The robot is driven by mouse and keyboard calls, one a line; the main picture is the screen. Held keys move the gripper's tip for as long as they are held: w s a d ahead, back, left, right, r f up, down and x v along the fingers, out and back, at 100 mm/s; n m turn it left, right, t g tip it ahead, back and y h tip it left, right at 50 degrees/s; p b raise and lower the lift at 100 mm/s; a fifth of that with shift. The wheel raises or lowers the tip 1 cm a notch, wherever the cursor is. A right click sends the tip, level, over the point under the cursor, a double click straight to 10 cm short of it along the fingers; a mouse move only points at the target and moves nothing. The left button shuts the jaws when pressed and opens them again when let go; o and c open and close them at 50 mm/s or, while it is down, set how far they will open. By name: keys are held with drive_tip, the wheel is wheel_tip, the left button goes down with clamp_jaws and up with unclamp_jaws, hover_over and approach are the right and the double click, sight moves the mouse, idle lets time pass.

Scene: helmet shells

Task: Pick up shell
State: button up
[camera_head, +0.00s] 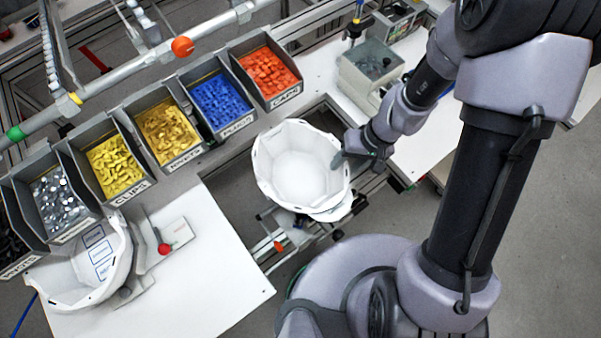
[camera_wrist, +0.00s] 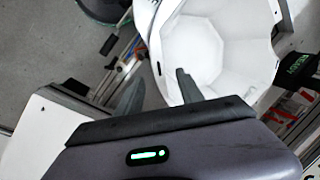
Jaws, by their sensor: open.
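A white helmet shell (camera_head: 300,178) sits open side up in the middle of the head view, over a gap between the white tables. It also shows in the wrist view (camera_wrist: 222,50), where I look into its hollow. My gripper (camera_head: 343,158) is at the shell's right rim in the head view. In the wrist view my gripper (camera_wrist: 158,90) is open, with one finger in front of the shell's inside and the other outside its rim. The rim lies between the fingers in the picture; I cannot tell whether they touch it. What supports the shell is mostly hidden.
Another white shell (camera_head: 75,275) lies on the left table (camera_head: 190,280), near a red knob (camera_head: 164,249). Bins of yellow (camera_head: 117,163), blue (camera_head: 220,100) and orange parts (camera_head: 268,72) line the back.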

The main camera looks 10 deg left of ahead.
sight(339, 173)
drive_tip(key=x, duration=0.1)
drive_tip(key=b+x, duration=0.1)
drive_tip(key=x, duration=0.1)
drive_tip(key=b+x, duration=0.1)
drive_tip(key=x, duration=0.1)
drive_tip(key=shift+s+d, duration=0.15)
drive_tip(key=shift+s, duration=0.15)
drive_tip(key=shift+f, duration=0.15)
clamp_jaws()
idle(0.8)
